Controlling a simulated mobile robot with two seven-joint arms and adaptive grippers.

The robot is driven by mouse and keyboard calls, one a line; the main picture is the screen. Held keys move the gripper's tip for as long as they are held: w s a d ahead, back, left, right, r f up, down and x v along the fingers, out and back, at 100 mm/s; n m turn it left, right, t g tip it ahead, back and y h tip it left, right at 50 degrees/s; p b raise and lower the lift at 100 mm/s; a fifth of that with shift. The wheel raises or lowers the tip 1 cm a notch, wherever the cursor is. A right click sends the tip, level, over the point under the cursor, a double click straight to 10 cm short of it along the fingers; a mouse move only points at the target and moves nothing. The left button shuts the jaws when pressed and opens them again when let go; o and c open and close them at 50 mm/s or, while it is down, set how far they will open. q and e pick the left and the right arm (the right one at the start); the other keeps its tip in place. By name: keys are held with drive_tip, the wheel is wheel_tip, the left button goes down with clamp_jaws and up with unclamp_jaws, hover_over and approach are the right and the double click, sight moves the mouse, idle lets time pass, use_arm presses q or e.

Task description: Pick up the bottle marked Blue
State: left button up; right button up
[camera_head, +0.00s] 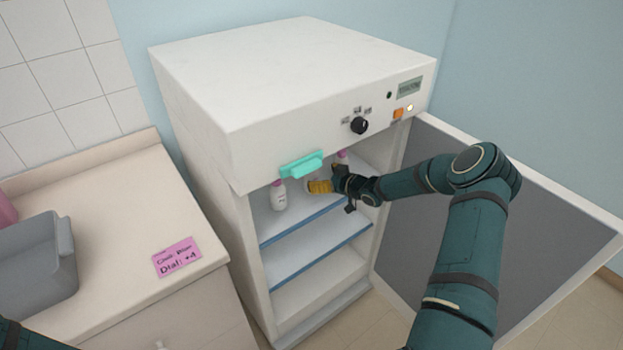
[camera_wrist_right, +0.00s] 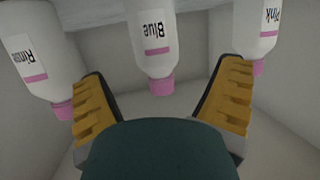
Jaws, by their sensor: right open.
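The bottle marked Blue (camera_wrist_right: 154,45) is white with a pink cap and appears upside down in the right wrist view. It lies in the gap between the fingers of my right gripper (camera_wrist_right: 162,105), apart from both. In the head view my right gripper (camera_head: 320,186) reaches into the open cabinet at the upper shelf, open and empty. It hides most or all of the Blue bottle there. My left gripper is out of view.
Bottles marked Rinse (camera_wrist_right: 32,50) and Pink (camera_wrist_right: 258,30) flank it closely. The white cabinet (camera_head: 290,75) has its door (camera_head: 480,220) open at right. A pink note (camera_head: 177,257) and grey bin (camera_head: 30,268) lie on the left counter (camera_head: 120,220).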

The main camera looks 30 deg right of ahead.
sight(317, 175)
drive_tip(key=shift+d+x, duration=0.2)
drive_tip(key=shift+x, duration=2.55)
drive_tip(key=c, duration=1.4)
